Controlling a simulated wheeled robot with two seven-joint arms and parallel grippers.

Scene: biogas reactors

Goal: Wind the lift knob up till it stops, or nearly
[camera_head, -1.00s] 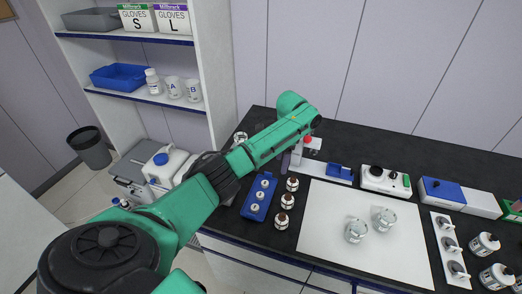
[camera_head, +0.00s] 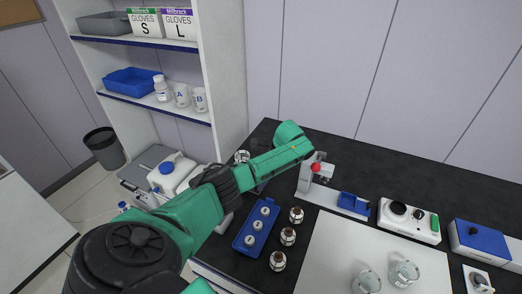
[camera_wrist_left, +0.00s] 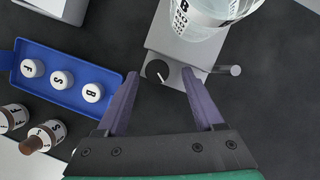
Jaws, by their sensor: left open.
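A dark round lift knob (camera_wrist_left: 157,72) with a white pointer line shows in the left wrist view, at the near end of a grey stand (camera_wrist_left: 185,45). A clear beaker (camera_wrist_left: 210,18) with printed marks is above the stand's far end. My left gripper (camera_wrist_left: 161,77) is open, with its purple fingers on either side of the knob. The knob lies nearer the left finger; no contact shows, and I cannot tell the height gap. In the head view my left arm (camera_head: 215,190) hides the gripper and knob. My right gripper is not in view.
A blue rack (camera_head: 243,240) holds three capped vials, beside brown-capped bottles (camera_head: 288,236). A grey press (camera_head: 306,180) with a red ball stands right of my arm. A short grey rod (camera_wrist_left: 228,70) sticks out right of the knob.

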